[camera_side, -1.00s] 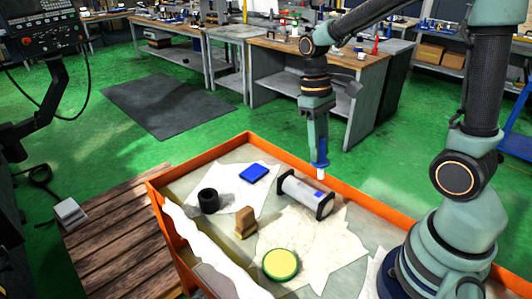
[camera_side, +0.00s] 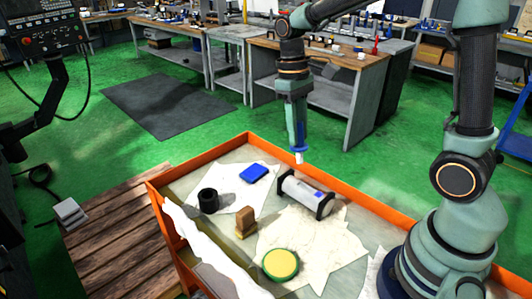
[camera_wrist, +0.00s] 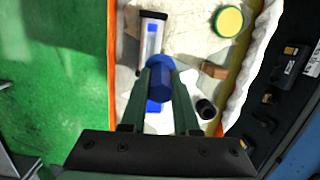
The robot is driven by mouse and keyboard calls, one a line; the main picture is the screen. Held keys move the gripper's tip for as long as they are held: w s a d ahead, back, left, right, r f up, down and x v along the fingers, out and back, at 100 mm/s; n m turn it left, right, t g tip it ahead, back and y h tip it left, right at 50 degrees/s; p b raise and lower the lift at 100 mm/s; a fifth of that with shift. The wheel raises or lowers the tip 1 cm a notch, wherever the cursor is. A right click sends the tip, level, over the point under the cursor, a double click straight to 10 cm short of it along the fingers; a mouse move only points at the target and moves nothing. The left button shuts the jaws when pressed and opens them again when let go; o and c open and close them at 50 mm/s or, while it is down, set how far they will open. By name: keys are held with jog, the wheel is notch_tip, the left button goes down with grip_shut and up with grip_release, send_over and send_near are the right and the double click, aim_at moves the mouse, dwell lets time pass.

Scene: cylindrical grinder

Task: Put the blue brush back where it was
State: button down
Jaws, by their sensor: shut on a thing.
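The blue brush (camera_side: 298,153) hangs upright from my gripper (camera_side: 297,138), its pale tip pointing down. My gripper is shut on its blue upper part. In the side view it is in the air, in front of the tray's far orange wall, near the grey cylinder. In the wrist view the brush (camera_wrist: 160,78) shows as a blue octagonal end between the two fingers of my gripper (camera_wrist: 158,92). Its lower part is hidden there.
The orange-rimmed tray (camera_side: 204,156) holds a grey cylinder with black ends (camera_side: 305,194), a blue block (camera_side: 254,173), a black cup (camera_side: 208,200), a wooden block (camera_side: 246,222) and a yellow-green round tin (camera_side: 281,265). Crumpled white paper lies between them.

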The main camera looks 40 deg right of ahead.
jog(key=w+a+r+n+t, duration=0.1)
jog(key=w+a+r, duration=0.3)
jog(key=w+a, duration=0.35)
jog(key=w+a+r+n+t, duration=0.1)
jog(key=w+a+r+n, duration=0.1)
jog(key=w+a+r, duration=0.5)
jog(key=f, duration=0.7)
jog(key=a+f, duration=0.1)
jog(key=f, duration=0.7)
jog(key=a+f, duration=0.1)
jog(key=f, duration=0.7)
jog(key=shift+s+a, duration=0.15)
jog(key=shift+s, duration=0.15)
jog(key=shift+f, duration=0.4)
jog(key=c, duration=0.7)
grip_release()
jog(key=shift+o, duration=0.2)
